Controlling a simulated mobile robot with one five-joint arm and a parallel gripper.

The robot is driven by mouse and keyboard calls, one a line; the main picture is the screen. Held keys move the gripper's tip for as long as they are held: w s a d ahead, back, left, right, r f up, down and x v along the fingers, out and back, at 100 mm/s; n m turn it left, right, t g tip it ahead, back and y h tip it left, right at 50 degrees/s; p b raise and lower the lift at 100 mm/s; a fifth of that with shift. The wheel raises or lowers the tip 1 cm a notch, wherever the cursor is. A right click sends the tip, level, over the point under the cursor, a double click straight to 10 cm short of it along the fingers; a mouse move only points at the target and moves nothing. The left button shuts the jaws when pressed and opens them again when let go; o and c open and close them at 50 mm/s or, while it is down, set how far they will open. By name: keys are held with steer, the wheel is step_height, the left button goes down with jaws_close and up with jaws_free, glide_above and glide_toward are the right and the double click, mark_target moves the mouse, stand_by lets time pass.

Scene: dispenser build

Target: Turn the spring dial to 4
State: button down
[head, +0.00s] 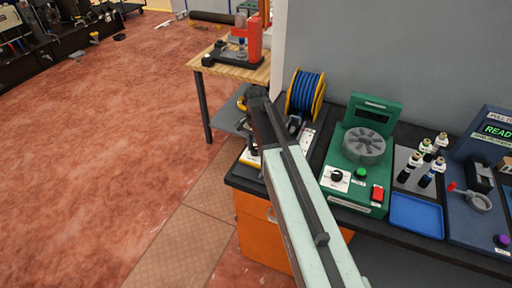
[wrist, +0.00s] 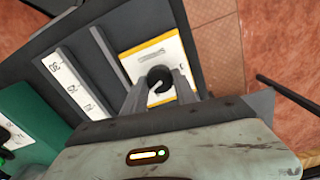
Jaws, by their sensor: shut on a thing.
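A round black dial (wrist: 160,77) with a pale pointer line sits on a white plate with a yellow border (wrist: 145,52) in the wrist view. My gripper (wrist: 160,88) is shut on the dial, with one grey finger on each side of it. The plate's markings are too small to read, so I cannot tell which number the pointer faces. In the head view my arm runs up to the left and hides the dial; an edge of the plate (head: 249,158) shows beside it.
A white scale strip with numbers (wrist: 65,82) lies left of the plate. A blue hose reel (head: 306,93) stands behind my arm. A green machine with a grey rotor (head: 363,146), a blue tray (head: 416,216) and several small bottles stand to the right. Open floor lies left.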

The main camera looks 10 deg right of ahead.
mark_target(256, 149)
steer(key=m, duration=0.4)
steer(key=shift+s+d+m, duration=0.1)
steer(key=shift+s+m, duration=0.05)
steer(key=shift+m, duration=0.15)
stand_by(0.5)
steer(key=c, duration=1)
jaws_free()
steer(key=shift+o, duration=0.2)
steer(key=shift+r+p, duration=0.35)
steer(key=shift+p, duration=0.05)
step_height(256, 149, up, 7)
steer(key=p, duration=0.7)
steer(key=shift+r, duration=0.15)
